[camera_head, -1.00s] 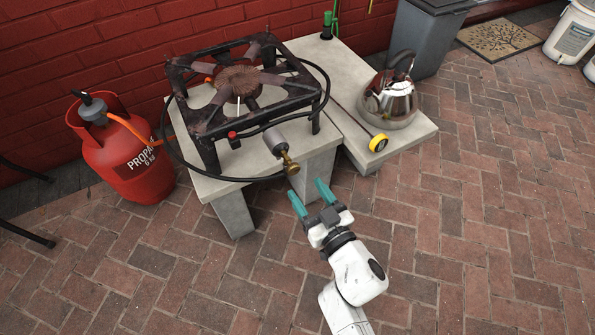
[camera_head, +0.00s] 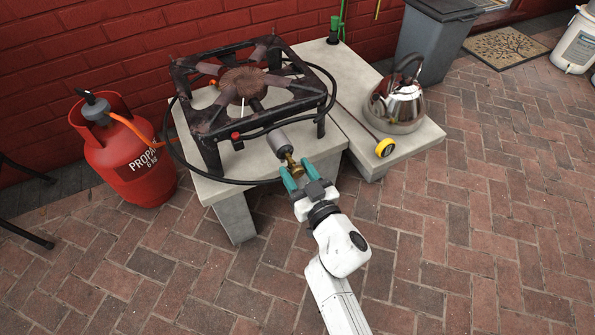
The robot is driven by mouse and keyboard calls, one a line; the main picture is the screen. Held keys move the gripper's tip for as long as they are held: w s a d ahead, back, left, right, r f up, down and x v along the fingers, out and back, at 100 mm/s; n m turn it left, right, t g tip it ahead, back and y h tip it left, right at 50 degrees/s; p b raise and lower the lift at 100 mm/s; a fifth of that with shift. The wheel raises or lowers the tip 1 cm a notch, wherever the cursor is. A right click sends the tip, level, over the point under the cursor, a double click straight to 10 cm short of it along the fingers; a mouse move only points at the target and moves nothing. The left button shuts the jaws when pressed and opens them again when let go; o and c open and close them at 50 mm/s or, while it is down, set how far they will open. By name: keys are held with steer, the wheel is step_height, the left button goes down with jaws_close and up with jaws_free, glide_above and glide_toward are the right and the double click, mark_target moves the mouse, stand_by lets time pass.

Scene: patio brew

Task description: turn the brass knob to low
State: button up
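The brass knob (camera_head: 293,168) sticks out toward me from the end of a grey cylindrical valve (camera_head: 277,142) at the front of the burner stand (camera_head: 212,120). My gripper (camera_head: 296,175) is at the knob, with one teal finger on its left and one on its right. The fingers look apart, with the knob's end between them. I cannot tell whether they touch it. The knob's near end is partly hidden by the gripper, and no setting mark is legible.
A red propane tank (camera_head: 130,165) stands left, with an orange hose. A black hose loops around the stand on the concrete slab (camera_head: 225,187). The brick paving in front is clear.

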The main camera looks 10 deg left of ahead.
steer(key=c, duration=0.8)
steer(key=shift+o, duration=0.2)
steer(key=shift+f+n, duration=0.1)
steer(key=shift+n, duration=0.2)
steer(key=n, duration=0.6)
steer(key=shift+d+f, duration=0.1)
steer(key=shift+d, duration=0.05)
steer(key=n, duration=0.5)
steer(key=shift+d+n, duration=0.1)
steer(key=shift+n, duration=0.6)
steer(key=o, duration=0.8)
steer(key=shift+o, duration=1.2)
steer(key=shift+r, duration=0.2)
